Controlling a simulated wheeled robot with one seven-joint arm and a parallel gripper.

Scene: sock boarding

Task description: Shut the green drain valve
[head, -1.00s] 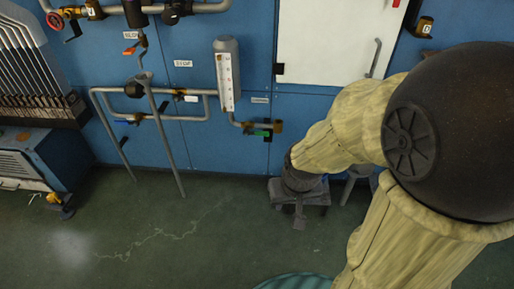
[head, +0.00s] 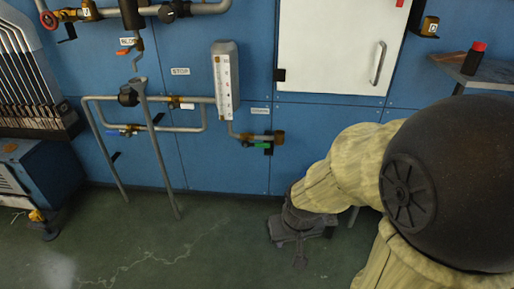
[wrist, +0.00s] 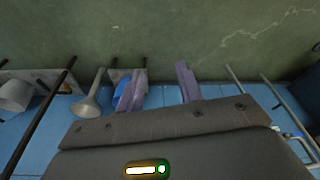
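The green drain valve handle (head: 262,145) is small and low on the blue wall in the head view. It lies roughly level, along a short pipe with a brass body (head: 279,137), to the lower right of the white sight gauge (head: 226,85). My gripper (head: 300,258) hangs below and to the right of the valve, low over the floor, apart from it. In the wrist view my gripper's two purple-grey fingers (wrist: 160,86) stand apart with nothing visible between them. I cannot make out the green handle in the wrist view.
Pipes with a blue-handled valve (head: 128,132) and legs (head: 160,150) stand left of the gauge. A shelf (head: 480,70) with a red-capped bottle (head: 473,60) is at the right. A grey funnel (wrist: 90,106) is left of my fingers. Open floor (head: 190,255) lies in front.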

